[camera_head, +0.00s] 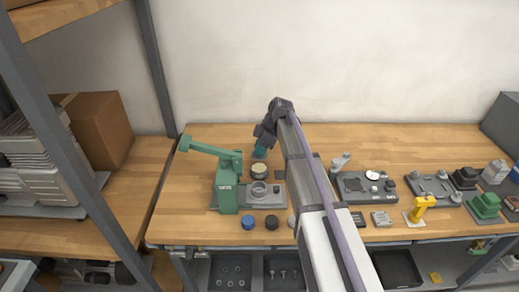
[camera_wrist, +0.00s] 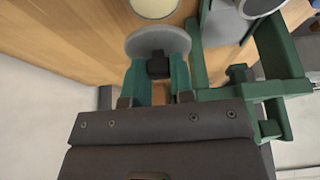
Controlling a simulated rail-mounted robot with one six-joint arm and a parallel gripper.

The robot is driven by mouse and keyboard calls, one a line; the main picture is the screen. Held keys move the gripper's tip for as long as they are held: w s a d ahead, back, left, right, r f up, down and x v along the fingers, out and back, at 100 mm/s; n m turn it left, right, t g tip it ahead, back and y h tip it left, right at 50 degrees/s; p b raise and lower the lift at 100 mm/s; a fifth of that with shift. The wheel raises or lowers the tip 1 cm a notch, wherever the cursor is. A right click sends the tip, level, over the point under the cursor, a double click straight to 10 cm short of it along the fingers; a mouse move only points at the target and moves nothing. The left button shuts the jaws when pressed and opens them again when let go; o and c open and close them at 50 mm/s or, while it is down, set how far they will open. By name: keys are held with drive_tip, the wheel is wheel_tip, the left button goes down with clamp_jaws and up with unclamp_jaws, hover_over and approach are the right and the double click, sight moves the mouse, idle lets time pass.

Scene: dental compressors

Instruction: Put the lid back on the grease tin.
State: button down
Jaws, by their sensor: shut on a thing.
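The grease tin (camera_head: 259,169) stands open on the bench, with cream-coloured grease showing. It also shows at the top edge of the wrist view (camera_wrist: 154,8), partly cut off. The lid is a round grey disc (camera_wrist: 160,42) with a dark knob. My gripper (camera_wrist: 159,72) has its green fingers shut on the knob of the lid. In the head view my gripper (camera_head: 261,151) is just behind the tin, with the lid (camera_head: 259,158) below its fingertips. The lid is beside the tin, not over it. I cannot tell its exact height above the bench.
A green press (camera_head: 228,188) with a long lever stands close left of the tin. A grey fixture (camera_head: 268,196) lies in front of it. A blue cap (camera_head: 248,222) and a dark cap (camera_head: 271,223) sit near the front edge. Bench behind the tin is clear.

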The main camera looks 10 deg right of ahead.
drive_tip(key=shift+a+f+b, duration=0.1)
drive_tip(key=shift+f+b, duration=2.45)
drive_tip(key=shift+f, duration=0.3)
drive_tip(key=shift+f, duration=0.15)
drive_tip(key=c, duration=0.9)
unclamp_jaws()
drive_tip(key=shift+o, duration=0.4)
drive_tip(key=o, duration=0.4)
